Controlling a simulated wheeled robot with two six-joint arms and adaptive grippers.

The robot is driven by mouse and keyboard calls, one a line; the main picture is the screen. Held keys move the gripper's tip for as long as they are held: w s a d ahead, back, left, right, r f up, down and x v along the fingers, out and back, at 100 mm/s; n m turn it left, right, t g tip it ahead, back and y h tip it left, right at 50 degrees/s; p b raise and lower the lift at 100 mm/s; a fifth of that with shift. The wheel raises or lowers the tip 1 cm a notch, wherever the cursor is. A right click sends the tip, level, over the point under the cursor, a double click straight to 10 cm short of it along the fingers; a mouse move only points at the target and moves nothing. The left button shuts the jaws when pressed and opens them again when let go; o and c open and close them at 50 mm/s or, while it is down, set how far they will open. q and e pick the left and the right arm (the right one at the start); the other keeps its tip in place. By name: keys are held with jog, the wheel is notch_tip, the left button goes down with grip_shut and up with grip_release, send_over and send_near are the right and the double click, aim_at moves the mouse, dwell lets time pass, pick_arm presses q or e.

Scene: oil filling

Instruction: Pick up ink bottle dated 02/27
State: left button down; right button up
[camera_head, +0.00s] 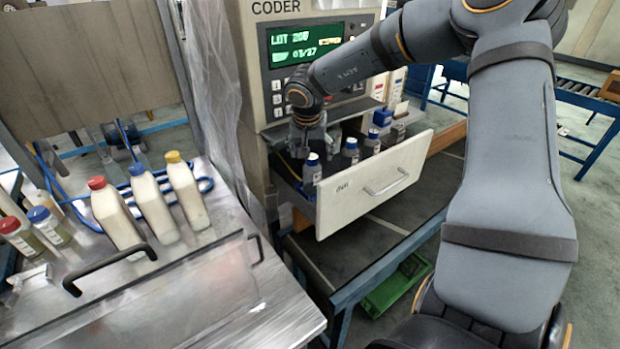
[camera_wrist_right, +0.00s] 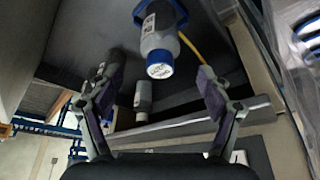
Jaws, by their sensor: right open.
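Several grey ink bottles with blue-and-white caps stand in the open drawer (camera_head: 335,215) of the coder; the nearest-left bottle (camera_head: 312,172) and one to its right (camera_head: 350,152) show clearly. Dates on them are too small to read. My right gripper (camera_head: 308,142) is over the left back of the drawer, partly hidden behind its own wrist. In the right wrist view the gripper (camera_wrist_right: 160,85) is open and empty. A blue-capped bottle (camera_wrist_right: 158,52) appears between and ahead of its fingers, apart from both. Another bottle (camera_wrist_right: 143,97) is lower. My left gripper is not in view.
The coder (camera_head: 255,60) with a green display (camera_head: 305,42) stands behind the drawer. At left, a metal bench (camera_head: 200,300) holds white bottles with red, blue and yellow caps (camera_head: 152,205). A plastic curtain (camera_head: 215,90) hangs between bench and coder. A green crate (camera_head: 395,285) lies below.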

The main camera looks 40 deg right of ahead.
aim_at(312, 158)
jog(key=x, duration=0.2)
jog(key=shift+d+f, duration=0.2)
jog(key=shift+f, duration=0.2)
jog(key=shift+w+d+f, duration=0.1)
jog(key=shift+w+f, duration=0.1)
jog(key=shift+f, duration=0.4)
jog(key=p+x, duration=0.1)
jog(key=x, duration=0.4)
jog(key=shift+w+p, duration=0.1)
jog(key=shift+p, duration=0.25)
jog(key=c, duration=1.3)
